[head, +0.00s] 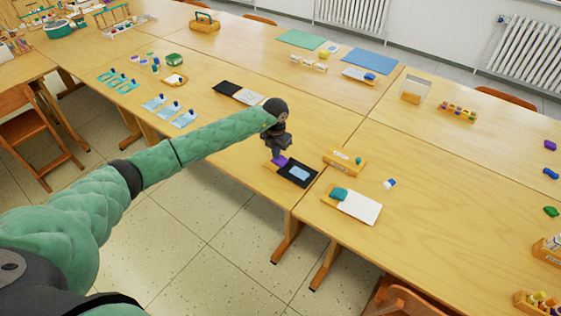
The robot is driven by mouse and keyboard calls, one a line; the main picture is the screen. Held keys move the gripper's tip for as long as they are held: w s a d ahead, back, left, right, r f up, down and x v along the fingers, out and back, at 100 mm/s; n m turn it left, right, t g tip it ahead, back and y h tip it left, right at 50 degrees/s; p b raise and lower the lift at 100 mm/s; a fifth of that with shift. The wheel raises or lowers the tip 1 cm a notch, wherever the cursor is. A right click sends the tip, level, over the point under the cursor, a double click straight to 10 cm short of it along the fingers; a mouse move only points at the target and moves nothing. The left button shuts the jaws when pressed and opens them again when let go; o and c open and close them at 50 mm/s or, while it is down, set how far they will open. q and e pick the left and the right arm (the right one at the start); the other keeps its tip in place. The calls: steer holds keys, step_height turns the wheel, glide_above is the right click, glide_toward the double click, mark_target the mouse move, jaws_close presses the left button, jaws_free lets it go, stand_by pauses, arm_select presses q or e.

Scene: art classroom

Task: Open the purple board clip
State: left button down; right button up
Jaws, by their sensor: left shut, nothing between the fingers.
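The purple board clip (279,161) sits at the left end of a small dark board (298,173) that bears a light blue sheet, near the front edge of the table. My left gripper (281,152) is over the purple clip, pointing down, and hides part of it. Its fingers are shut with nothing between them. I cannot tell whether the fingertips touch the clip, or whether the clip is open or closed. My right gripper is not in view.
A wooden box (344,162) and a white board with a teal clip (339,193) lie to the right. A black-and-white board (240,93) lies behind my arm. The table between is mostly clear.

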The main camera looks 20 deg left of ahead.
arm_select(q)
steer(key=shift+f, duration=0.2)
steer(key=shift+r, duration=0.1)
steer(key=shift+r+p, duration=1.05)
steer(key=shift+r, duration=2.4)
